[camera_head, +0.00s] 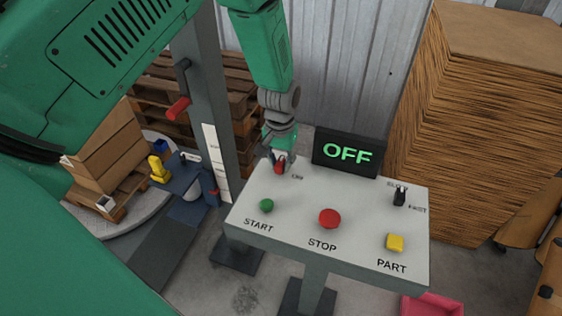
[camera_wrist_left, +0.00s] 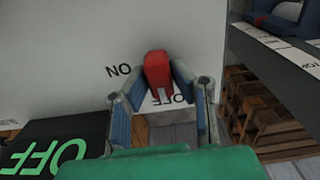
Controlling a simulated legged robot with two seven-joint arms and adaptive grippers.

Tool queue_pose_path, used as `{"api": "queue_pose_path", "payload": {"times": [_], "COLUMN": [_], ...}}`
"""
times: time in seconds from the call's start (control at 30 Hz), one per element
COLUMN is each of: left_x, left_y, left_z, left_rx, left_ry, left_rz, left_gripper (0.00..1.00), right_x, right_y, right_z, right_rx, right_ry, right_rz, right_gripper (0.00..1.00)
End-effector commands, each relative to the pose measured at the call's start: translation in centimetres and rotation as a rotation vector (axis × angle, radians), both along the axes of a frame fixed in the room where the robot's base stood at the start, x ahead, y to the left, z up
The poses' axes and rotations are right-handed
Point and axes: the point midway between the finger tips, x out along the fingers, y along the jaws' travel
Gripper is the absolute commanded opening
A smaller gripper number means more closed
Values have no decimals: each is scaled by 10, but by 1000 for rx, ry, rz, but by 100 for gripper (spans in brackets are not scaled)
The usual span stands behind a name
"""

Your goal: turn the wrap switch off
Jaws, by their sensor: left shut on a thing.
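The wrap switch (camera_wrist_left: 158,75) is a red knob on the white control panel (camera_head: 290,228). In the left wrist view it stands between the fingers of my left gripper (camera_wrist_left: 162,98), with "NO" and "OFF" lettering, upside down, beside it. In the head view my left gripper (camera_head: 281,163) reaches down to the red switch (camera_head: 279,168) at the panel's upper left corner and partly hides it. The gripper is shut on the switch. A black display (camera_head: 346,153) behind the panel reads "OFF" in green; it also shows in the left wrist view (camera_wrist_left: 50,150). My right gripper is not in view.
The panel also carries a green START button (camera_head: 266,205), a red STOP button (camera_head: 330,218), a yellow PART button (camera_head: 395,242) and a black switch (camera_head: 400,195). A grey post (camera_head: 203,95) stands left of the panel. A cardboard stack (camera_head: 480,120) stands behind right.

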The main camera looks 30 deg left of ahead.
Motion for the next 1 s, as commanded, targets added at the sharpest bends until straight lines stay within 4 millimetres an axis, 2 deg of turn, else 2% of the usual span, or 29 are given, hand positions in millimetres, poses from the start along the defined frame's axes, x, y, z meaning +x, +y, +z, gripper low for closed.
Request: {"api": "queue_pose_path", "payload": {"times": [0.3,0.33,0.37,0.77,0.87,1.0], "left_x": [1,1,1,1,2,2], "left_y": [0,0,0,0,0,0], "left_z": [1,1,1,5,19,48], "left_rx": [0,0,0,0,0,1], "left_ry": [-4,-4,-4,-2,-5,-6], "left_rz": [4,4,4,2,1,1], "left_gripper": [0,30,40,40,40,40], "right_x": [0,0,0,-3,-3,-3], "right_y": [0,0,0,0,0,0], "right_z": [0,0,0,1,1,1], "right_rx": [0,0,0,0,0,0], "right_ry": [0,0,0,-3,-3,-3], "right_rz": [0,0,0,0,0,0], "right_gripper": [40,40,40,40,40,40]}}
